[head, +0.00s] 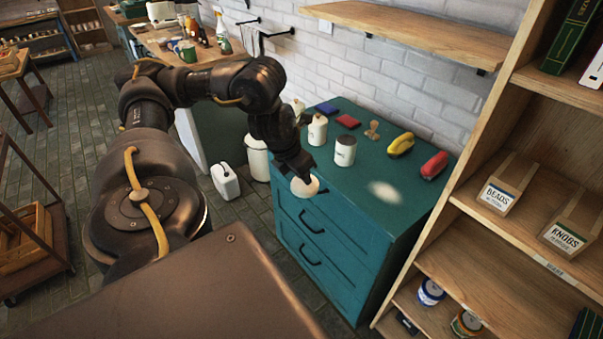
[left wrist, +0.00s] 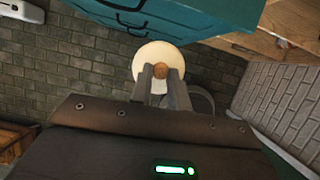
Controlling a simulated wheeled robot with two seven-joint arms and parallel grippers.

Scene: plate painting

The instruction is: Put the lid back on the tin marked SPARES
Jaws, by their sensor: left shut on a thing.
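A round cream lid (head: 305,187) hangs in my left gripper (head: 299,172), just off the left edge of the teal cabinet. In the left wrist view the lid (left wrist: 148,58) shows its wooden knob (left wrist: 160,71) between the fingers of my left gripper (left wrist: 160,76), shut on it. On the cabinet top stands a cream tin (head: 345,152) with a greyish top and a dark mark on its front. A second cream canister (head: 317,130) stands behind it to the left. The labels are too small to read. My right gripper is in neither view.
The teal cabinet top (head: 340,195) also bears a stamp (head: 373,130), a yellow item (head: 401,144), a red item (head: 434,165), and blue (head: 327,107) and red (head: 348,121) pads. A wooden shelf unit (head: 480,235) rises on the right.

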